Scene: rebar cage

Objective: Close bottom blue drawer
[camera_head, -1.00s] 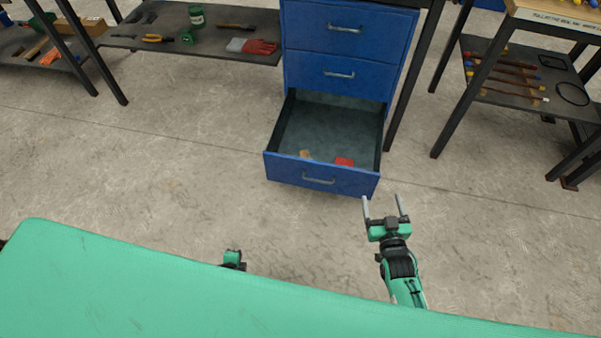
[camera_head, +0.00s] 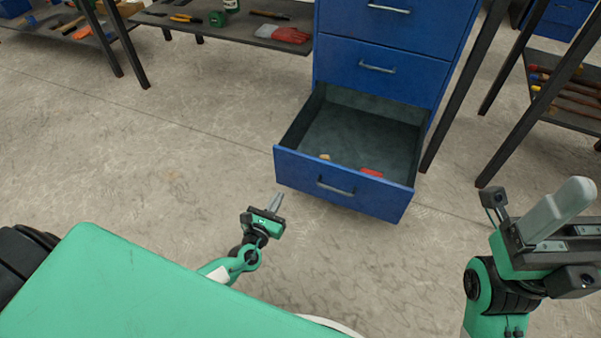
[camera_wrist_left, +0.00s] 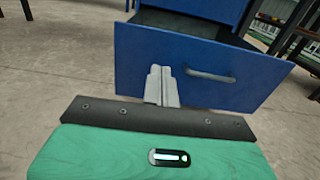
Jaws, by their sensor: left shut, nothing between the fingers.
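The bottom blue drawer (camera_head: 345,186) is pulled out of the blue cabinet, with a metal handle (camera_head: 335,188) on its front. It also shows in the left wrist view (camera_wrist_left: 235,92). My left gripper (camera_head: 275,203) is shut and empty, just in front of the drawer's left end. In the left wrist view its fingers (camera_wrist_left: 161,86) overlap the drawer front, left of the handle; I cannot tell if they touch. My right gripper (camera_head: 556,210) is raised at the right, apart from the drawer, seen side-on so its opening is unclear.
A red item (camera_head: 371,172) and a small tan item (camera_head: 325,157) lie inside the drawer. The upper drawers (camera_head: 385,70) are shut. A low tool shelf (camera_head: 225,27) stands left, and a dark table leg (camera_head: 465,90) close right. The floor in front is clear.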

